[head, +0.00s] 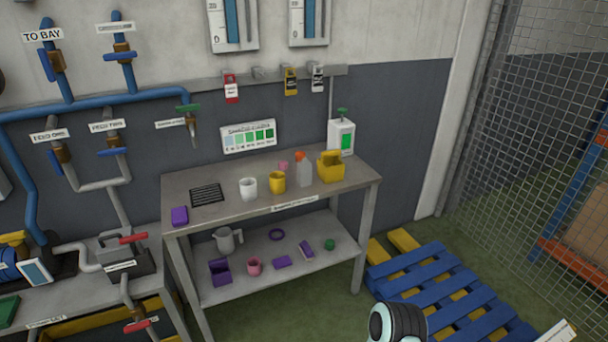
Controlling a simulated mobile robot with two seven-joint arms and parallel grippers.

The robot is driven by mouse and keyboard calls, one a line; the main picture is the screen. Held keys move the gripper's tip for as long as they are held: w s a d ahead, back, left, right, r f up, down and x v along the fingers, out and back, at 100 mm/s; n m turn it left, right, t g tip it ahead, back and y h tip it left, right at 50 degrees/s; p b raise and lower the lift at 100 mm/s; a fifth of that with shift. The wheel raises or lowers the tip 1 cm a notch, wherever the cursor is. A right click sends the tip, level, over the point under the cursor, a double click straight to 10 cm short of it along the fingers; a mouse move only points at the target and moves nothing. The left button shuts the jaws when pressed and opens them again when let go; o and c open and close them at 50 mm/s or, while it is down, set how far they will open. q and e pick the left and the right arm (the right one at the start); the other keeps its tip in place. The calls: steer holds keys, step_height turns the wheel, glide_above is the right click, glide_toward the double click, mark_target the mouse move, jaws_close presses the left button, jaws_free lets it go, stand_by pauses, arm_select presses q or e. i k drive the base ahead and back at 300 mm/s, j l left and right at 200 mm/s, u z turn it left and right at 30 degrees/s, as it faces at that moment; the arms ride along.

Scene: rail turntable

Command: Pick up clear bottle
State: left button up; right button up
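The clear bottle (305,174) is a translucent greyish bottle with an orange top. It stands upright on the top of the grey workbench (225,212), toward the back right. It is between the yellow cup (277,182) on its left and a yellow caddy (330,168) on its right. No gripper is near it. A part of my arm shows at the bottom edge, right of centre, in front of the bench. Neither of my grippers can be seen.
A white cup (248,188), a purple block (179,216) and a white dispenser (341,137) are also on the bench. A lower shelf (230,288) holds a jug and several small items. A blue pallet (440,290) lies on the floor at right. The bench's front right top is clear.

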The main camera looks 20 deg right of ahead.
mark_target(304, 166)
steer(key=i+l+u, duration=0.1)
steer(key=l, duration=0.2)
steer(key=i+l+u, duration=0.25)
steer(key=l, duration=0.35)
steer(key=i+l+u, duration=0.15)
steer(key=l, duration=0.15)
